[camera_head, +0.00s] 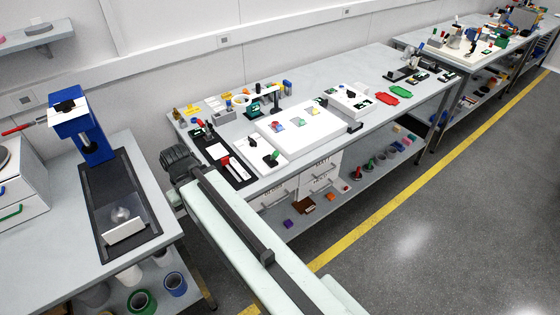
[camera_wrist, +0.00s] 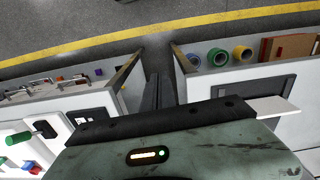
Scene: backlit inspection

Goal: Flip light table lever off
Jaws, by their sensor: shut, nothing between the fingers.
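The light table (camera_head: 318,132) is a bright white panel with several small coloured pieces on it, on the middle bench in the head view. In front of it at left, a white plate (camera_head: 250,147) bears a green-handled lever (camera_head: 272,157). A green-handled lever with a dark base also shows at the lower left of the wrist view (camera_wrist: 14,138); I cannot tell if it is the same one. My gripper (camera_head: 172,194) is at the bench's left end, apart from the lever. Its dark fingers (camera_wrist: 157,92) are shut and empty in the wrist view.
A left bench holds a blue press (camera_head: 82,130) above a dark tray (camera_head: 103,228). A gap with floor separates it from the middle bench. A black tray (camera_head: 232,172) lies near that bench's left corner. Open floor (camera_head: 430,220) with a yellow line runs along the right.

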